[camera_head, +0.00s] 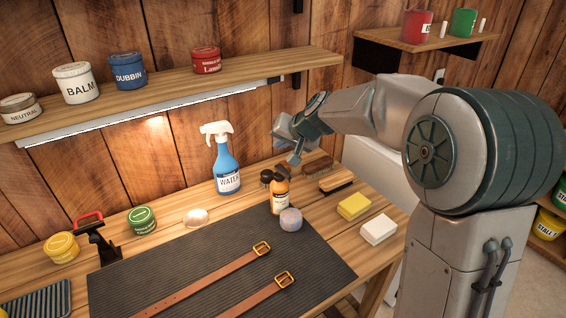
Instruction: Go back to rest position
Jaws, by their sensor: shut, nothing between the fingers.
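My gripper (292,150) is at the end of my arm, which reaches in from the right. It hangs in the air above the back right part of the wooden workbench (375,207). Its fingers are shut and hold nothing. In the picture, the fingertips are just above the small orange bottle (280,192) and the brushes. I see no contact with any of them.
A blue water spray bottle (226,165) stands left of my gripper. Brushes (335,182), a yellow sponge (354,206) and a white block (378,230) lie on the right. Leather straps (215,278) lie on the dark mat (175,262). A wall shelf (150,97) holds tins.

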